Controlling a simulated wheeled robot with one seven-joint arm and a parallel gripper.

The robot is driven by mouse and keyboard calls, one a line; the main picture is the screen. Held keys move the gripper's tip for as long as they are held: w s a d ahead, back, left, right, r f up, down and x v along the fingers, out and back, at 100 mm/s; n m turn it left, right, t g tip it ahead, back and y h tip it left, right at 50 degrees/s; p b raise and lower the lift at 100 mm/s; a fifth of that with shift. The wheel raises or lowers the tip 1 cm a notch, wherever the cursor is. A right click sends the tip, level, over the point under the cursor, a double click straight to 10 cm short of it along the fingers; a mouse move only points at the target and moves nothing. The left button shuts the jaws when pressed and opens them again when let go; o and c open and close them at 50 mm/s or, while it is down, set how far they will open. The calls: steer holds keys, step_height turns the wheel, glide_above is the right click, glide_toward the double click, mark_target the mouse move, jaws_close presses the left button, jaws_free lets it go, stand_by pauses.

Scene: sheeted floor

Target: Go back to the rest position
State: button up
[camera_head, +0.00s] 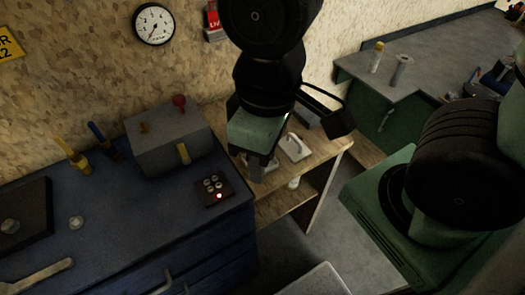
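My gripper (261,168) hangs at the end of my arm, below a green block-shaped section, in the middle of the view. It points down over the wooden shelf unit (322,165), near the right edge of the blue workbench (110,232). My arm is bent, with its dark links reaching to the top of the view. The fingertips are dark and small against the shelf, and I cannot tell whether they are apart or hold something. A pale object (294,147) sits on the shelf top just right of the gripper.
A grey box (165,140) with a red knob and a small button panel (214,188) with a lit red light stand on the workbench, left of my gripper. A green cabinet with a grey top (392,85) stands behind right. A round gauge (154,23) hangs on the wall.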

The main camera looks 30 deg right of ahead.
step_height(320, 180, down, 7)
steer(key=b, duration=0.7)
stand_by(0.6)
